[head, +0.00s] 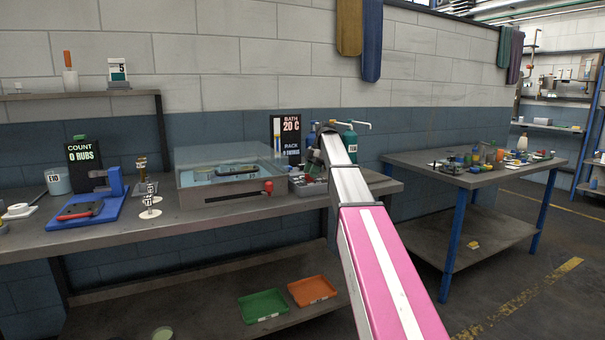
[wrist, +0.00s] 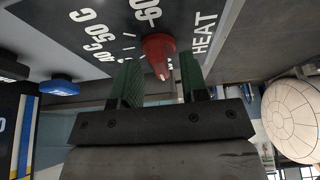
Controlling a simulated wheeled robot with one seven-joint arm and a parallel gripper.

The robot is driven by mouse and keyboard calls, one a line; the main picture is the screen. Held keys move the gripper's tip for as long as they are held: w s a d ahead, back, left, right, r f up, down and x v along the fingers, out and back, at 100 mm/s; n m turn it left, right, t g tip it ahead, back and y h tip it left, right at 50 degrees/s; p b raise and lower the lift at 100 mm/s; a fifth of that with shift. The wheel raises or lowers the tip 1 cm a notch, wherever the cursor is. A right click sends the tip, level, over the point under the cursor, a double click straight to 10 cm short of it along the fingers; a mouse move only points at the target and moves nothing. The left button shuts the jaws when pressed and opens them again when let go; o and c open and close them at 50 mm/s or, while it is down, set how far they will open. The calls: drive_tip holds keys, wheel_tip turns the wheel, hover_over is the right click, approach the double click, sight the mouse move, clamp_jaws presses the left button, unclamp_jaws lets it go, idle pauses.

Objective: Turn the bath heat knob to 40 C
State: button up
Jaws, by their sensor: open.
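In the wrist view, the red heat knob (wrist: 158,50) stands out from a dark dial plate (wrist: 92,28) printed with HEAT and white marks, including 50 C and 60. My gripper (wrist: 159,80) is open, with one green finger on each side of the knob. Narrow gaps seem to show beside it; I cannot tell if either finger touches. The knob's pointer setting is not readable. In the head view, the bath display (head: 290,127) reads 20 C. My arm reaches to the bench beside it, and the knob and gripper cannot be made out there.
A clear-lidded bath (head: 232,175) with a red ball handle (head: 268,187) stands left of my arm. A green bottle (head: 350,143) is close behind my arm. A blue clamp stand (head: 115,183) is farther left, and a cluttered second table (head: 465,172) stands right.

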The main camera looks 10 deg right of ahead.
drive_tip(key=shift+f, duration=0.25)
clamp_jaws()
drive_tip(key=shift+s+m, duration=0.15)
drive_tip(key=shift+m, duration=0.15)
drive_tip(key=m, duration=0.1)
drive_tip(key=m+t, duration=0.1)
drive_tip(key=m, duration=0.1)
drive_tip(key=shift+s+a+f+m+t, duration=0.1)
drive_tip(key=shift+s+m+t, duration=0.05)
drive_tip(key=shift+m+t, duration=0.15)
drive_tip(key=m+t, duration=0.1)
drive_tip(key=m, duration=0.3)
drive_tip(key=shift+s+m+t, duration=0.1)
drive_tip(key=shift+m+t, duration=0.2)
drive_tip(key=shift+t, duration=0.1)
drive_tip(key=m+t+h, duration=0.1)
drive_tip(key=m, duration=0.3)
drive_tip(key=shift+a, duration=0.1)
drive_tip(key=shift+m+t+h, duration=0.3)
drive_tip(key=shift+m+h, duration=0.15)
drive_tip(key=shift+m, duration=0.8)
drive_tip(key=shift+m+t+h, duration=0.3)
drive_tip(key=shift+m+h, duration=0.15)
drive_tip(key=shift+m, duration=0.8)
